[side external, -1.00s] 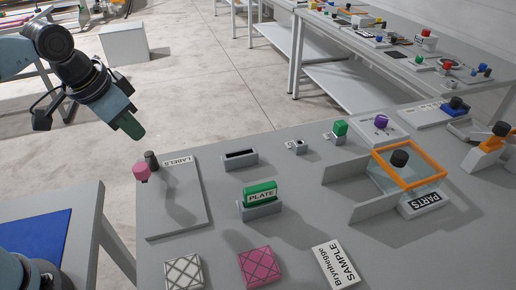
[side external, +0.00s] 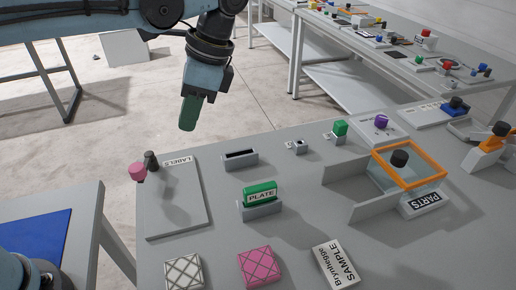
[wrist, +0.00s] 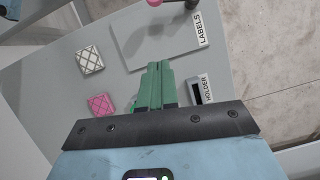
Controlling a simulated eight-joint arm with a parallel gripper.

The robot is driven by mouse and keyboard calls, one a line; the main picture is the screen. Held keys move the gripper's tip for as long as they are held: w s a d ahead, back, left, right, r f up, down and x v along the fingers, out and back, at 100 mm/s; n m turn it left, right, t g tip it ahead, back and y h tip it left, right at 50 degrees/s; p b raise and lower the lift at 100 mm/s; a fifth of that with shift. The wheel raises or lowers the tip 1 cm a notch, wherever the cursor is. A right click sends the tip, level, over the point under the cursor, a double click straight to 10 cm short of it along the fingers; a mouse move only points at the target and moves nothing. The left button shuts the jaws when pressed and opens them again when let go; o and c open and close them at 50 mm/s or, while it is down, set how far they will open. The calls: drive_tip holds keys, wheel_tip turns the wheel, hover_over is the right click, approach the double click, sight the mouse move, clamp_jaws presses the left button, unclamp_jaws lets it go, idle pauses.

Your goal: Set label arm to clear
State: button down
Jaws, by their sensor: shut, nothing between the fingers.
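The flat grey board marked LABELS (side external: 180,212) lies at the left of the table in the side view and also shows in the wrist view (wrist: 150,42). At its back left corner stand a pink knob (side external: 138,171) and a dark post (side external: 151,160). In the wrist view the pink knob (wrist: 155,2) and dark post (wrist: 191,4) are cut by the top edge. Any arm joining them is too small to tell. My gripper (side external: 188,127) has green fingers, shut and empty, in the air well above the table's back edge, right of the knob. The fingers (wrist: 157,68) point down.
A slotted grey holder (side external: 240,160) and a green PLATE block (side external: 260,195) stand right of the board. White (side external: 183,272) and pink (side external: 258,266) patterned squares lie in front. An orange-framed clear lid (side external: 410,170) is farther right. Space above the board is free.

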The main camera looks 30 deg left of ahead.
sight(144, 170)
drive_tip(key=x, duration=0.9)
drive_tip(key=shift+f, duration=0.15)
drive_tip(key=shift+s+a, duration=0.75)
drive_tip(key=shift+a, duration=0.25)
drive_tip(key=shift+s+a, duration=0.45)
drive_tip(key=shift+a, duration=0.15)
drive_tip(key=shift+s+a+m+t, duration=0.3)
drive_tip(key=shift+s+a+m, duration=0.4)
drive_tip(key=shift+s+m, duration=0.1)
drive_tip(key=shift+w, duration=0.1)
